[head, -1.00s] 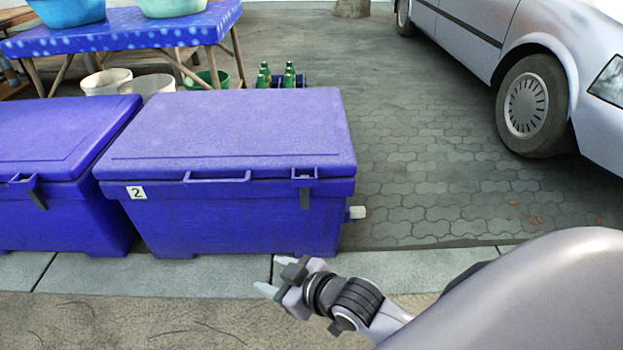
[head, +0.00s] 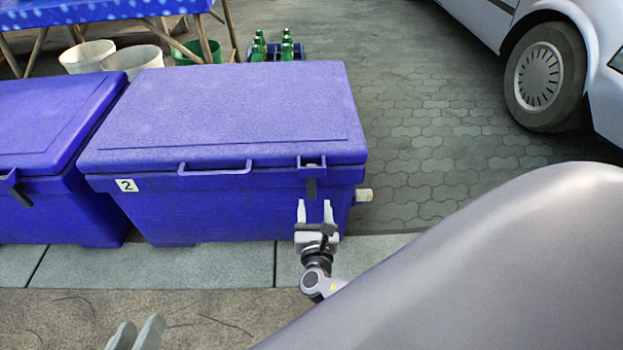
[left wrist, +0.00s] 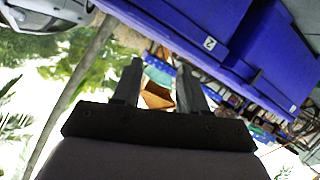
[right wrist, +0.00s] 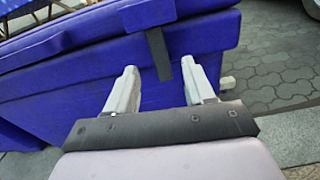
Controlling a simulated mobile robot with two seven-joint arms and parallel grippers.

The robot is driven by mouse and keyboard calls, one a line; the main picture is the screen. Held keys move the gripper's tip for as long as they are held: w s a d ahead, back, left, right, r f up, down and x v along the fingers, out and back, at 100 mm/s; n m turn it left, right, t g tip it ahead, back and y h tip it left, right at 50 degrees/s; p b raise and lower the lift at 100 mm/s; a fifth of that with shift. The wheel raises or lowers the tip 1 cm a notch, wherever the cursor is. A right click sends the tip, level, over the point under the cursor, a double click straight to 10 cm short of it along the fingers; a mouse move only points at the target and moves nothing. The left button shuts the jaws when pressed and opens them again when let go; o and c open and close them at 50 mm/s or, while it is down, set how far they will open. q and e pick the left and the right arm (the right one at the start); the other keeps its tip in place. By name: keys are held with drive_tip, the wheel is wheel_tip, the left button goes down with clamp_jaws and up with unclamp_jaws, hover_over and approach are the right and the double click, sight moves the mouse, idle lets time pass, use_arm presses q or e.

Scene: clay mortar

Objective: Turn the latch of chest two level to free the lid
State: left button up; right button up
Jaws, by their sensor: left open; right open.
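Chest two (head: 225,115) is a blue box with a shut lid and a white "2" label (head: 127,185). Its latch (head: 311,188) is a dark grey strap at the front right, hanging down nearly vertically. My right gripper (head: 315,213) is open, just below and in front of the latch, fingers towards the chest. In the right wrist view the latch (right wrist: 158,54) shows beyond and between the open fingertips (right wrist: 162,75), with no contact visible. My left gripper (head: 137,332) is at the bottom edge; the left wrist view shows it open and empty (left wrist: 160,78).
Another blue chest (head: 45,120) stands close on the left. A pale plug (head: 363,195) sticks out of chest two's right side. Green bottles (head: 272,48) and white buckets (head: 132,60) stand behind. A car (head: 545,70) is at the right; paving between is clear.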

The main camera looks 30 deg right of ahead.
sight(312, 182)
drive_tip(key=shift+n, duration=0.4)
drive_tip(key=b+x, duration=0.2)
drive_tip(key=x, duration=0.4)
drive_tip(key=shift+a+r, duration=0.1)
drive_tip(key=shift+r, duration=0.1)
drive_tip(key=shift+w+d, duration=0.35)
drive_tip(key=shift+w, duration=0.3)
use_arm(q)
drive_tip(key=shift+s+a+f+m+t+y, duration=0.15)
drive_tip(key=shift+a+m+t+y, duration=0.25)
drive_tip(key=shift+a, duration=0.45)
use_arm(e)
drive_tip(key=shift+r, duration=0.1)
use_arm(q)
drive_tip(key=shift+f+b, duration=0.1)
drive_tip(key=shift+b, duration=0.2)
use_arm(e)
clamp_jaws()
